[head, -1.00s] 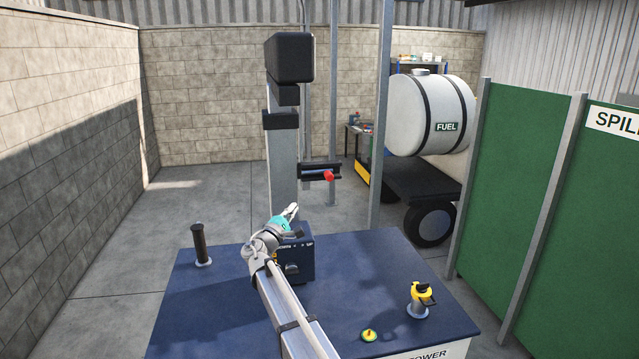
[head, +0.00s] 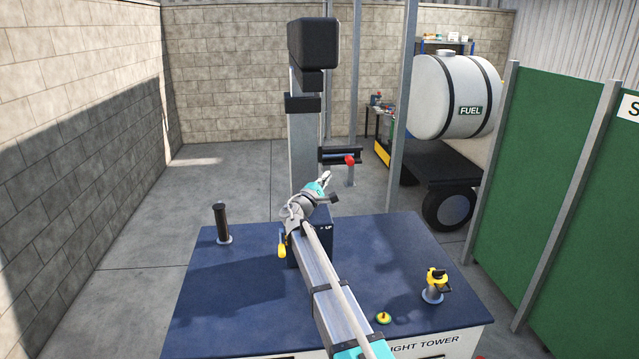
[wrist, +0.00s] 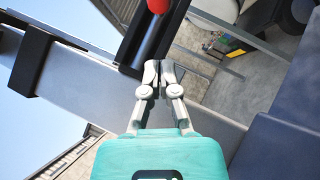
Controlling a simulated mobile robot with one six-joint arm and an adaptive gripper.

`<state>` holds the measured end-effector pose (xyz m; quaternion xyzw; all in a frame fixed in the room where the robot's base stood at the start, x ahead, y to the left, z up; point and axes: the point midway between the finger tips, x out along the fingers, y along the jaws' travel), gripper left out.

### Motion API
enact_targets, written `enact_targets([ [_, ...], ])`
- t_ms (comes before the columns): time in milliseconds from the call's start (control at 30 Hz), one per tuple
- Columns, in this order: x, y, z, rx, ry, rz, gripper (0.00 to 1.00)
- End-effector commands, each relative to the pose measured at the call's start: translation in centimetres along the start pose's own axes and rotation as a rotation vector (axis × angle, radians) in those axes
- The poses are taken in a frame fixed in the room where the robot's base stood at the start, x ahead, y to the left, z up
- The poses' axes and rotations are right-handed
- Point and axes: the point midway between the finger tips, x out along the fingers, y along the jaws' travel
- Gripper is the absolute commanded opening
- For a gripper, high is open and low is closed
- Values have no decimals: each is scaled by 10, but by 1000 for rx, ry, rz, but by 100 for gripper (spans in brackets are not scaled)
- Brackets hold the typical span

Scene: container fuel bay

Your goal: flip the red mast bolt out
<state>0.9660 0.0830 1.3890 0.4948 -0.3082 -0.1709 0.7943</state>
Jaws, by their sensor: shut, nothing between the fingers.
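The red mast bolt (head: 349,160) is a red knob on a dark bracket (head: 328,156) at the right side of the grey mast (head: 303,150). In the wrist view the red knob (wrist: 158,5) is at the top edge, partly cut off, above the dark bracket bar. My gripper (head: 326,176) is below and left of the bolt in the head view, apart from it. In the wrist view my gripper (wrist: 158,64) is shut and empty, its fingertips over the lower edge of the bracket in the picture; contact cannot be told.
A control box (head: 322,240) stands on the blue deck (head: 230,310), behind my arm. A dark post (head: 221,222) is at left and a yellow-topped fitting (head: 434,287) at right. A grey pole (head: 402,110) stands right of the mast. A yellow-green knob (head: 383,318) is near the front.

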Motion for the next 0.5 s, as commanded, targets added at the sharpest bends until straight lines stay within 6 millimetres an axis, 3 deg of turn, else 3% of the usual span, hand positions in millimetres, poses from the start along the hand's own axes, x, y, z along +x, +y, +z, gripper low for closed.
enact_targets([
  [133,26,2,-1,0,-1,-1,0],
  [500,48,1,27,0,-1,-1,0],
])
